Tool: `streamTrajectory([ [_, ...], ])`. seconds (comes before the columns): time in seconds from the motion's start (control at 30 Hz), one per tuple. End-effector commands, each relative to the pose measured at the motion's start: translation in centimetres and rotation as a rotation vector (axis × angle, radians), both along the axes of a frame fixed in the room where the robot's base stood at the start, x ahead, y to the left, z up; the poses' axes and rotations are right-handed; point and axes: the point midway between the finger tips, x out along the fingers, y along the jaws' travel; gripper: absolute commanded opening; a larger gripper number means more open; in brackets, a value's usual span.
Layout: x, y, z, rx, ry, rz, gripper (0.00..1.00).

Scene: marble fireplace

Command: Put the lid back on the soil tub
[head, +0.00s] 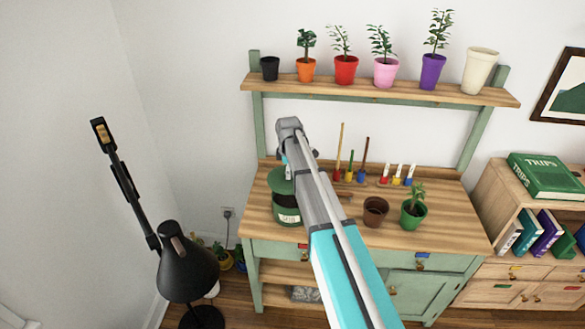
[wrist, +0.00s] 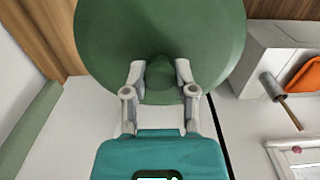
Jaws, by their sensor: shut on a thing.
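The round green lid (wrist: 160,25) fills the top of the wrist view. My gripper (wrist: 160,73) is shut on its knob, one finger on each side. In the head view the lid (head: 279,182) shows just above the green soil tub (head: 287,214) on the potting bench. Dark soil shows at the tub's open mouth, below the lid. The lid looks apart from the rim at the front; whether its far edge touches cannot be told. My arm hides most of the gripper and part of the lid in the head view.
On the bench (head: 335,232), right of the tub, stand a brown pot (head: 375,211) and a green potted plant (head: 413,214). Several small tools in coloured holders line the back. A shelf (head: 385,93) of pots runs above. A black lamp (head: 187,265) stands left of the bench.

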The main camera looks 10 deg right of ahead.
Motion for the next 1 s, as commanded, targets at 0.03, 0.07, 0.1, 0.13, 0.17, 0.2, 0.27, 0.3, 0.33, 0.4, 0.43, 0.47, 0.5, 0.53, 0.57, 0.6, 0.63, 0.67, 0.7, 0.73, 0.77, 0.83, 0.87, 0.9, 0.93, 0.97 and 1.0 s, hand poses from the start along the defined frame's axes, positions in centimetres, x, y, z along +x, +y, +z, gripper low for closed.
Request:
streamTrajectory([
  [0.03,0.0,-0.3,0.0,0.000,0.000,-0.005,0.00],
  [0.07,0.0,-0.5,0.0,0.000,0.000,-0.007,0.00],
  [0.1,0.0,-0.7,0.0,0.000,0.000,-0.009,0.00],
  [0.13,0.0,-0.9,0.0,0.000,0.000,-0.011,0.00],
  [0.17,0.0,-1.0,0.0,0.000,0.000,-0.013,0.00],
  [0.2,0.0,-1.1,0.0,0.000,0.000,-0.015,0.00],
  [0.27,0.0,-1.3,-0.1,0.000,0.000,-0.017,0.00],
  [0.3,0.0,-1.4,-0.1,0.000,0.000,-0.019,0.00],
  [0.33,0.0,-1.5,-0.1,0.000,0.000,-0.020,0.00],
  [0.4,0.0,-1.6,-0.3,0.000,0.000,-0.021,0.00],
  [0.43,0.0,-1.7,-0.4,0.000,0.000,-0.022,0.00],
  [0.47,0.0,-1.7,-0.5,0.000,0.000,-0.022,0.00],
  [0.5,0.0,-1.8,-0.6,0.000,0.000,-0.023,0.00],
  [0.53,0.0,-1.8,-0.7,0.000,0.000,-0.023,0.00],
  [0.57,0.0,-1.8,-0.9,0.000,0.000,-0.023,0.00],
  [0.6,0.0,-1.8,-1.1,0.000,0.000,-0.024,0.00],
  [0.63,0.0,-1.8,-1.3,0.000,0.000,-0.024,0.00],
  [0.67,0.0,-1.8,-1.5,0.000,0.000,-0.024,0.00],
  [0.7,0.0,-1.8,-1.7,0.000,0.000,-0.024,0.00],
  [0.73,0.0,-1.9,-1.9,0.000,0.000,-0.024,0.00],
  [0.77,0.0,-1.9,-2.1,0.000,0.000,-0.024,0.00],
  [0.83,0.0,-1.9,-2.6,0.000,0.000,-0.024,0.00],
  [0.87,0.0,-1.9,-2.8,0.000,0.000,-0.024,0.00],
  [0.9,0.0,-1.9,-3.1,0.000,0.000,-0.024,0.00],
  [0.93,0.0,-1.9,-3.3,0.000,0.000,-0.024,0.00],
  [0.97,0.0,-1.9,-3.6,0.000,0.000,-0.024,0.00],
  [1.0,0.0,-1.9,-3.8,0.000,0.000,-0.024,0.00],
])
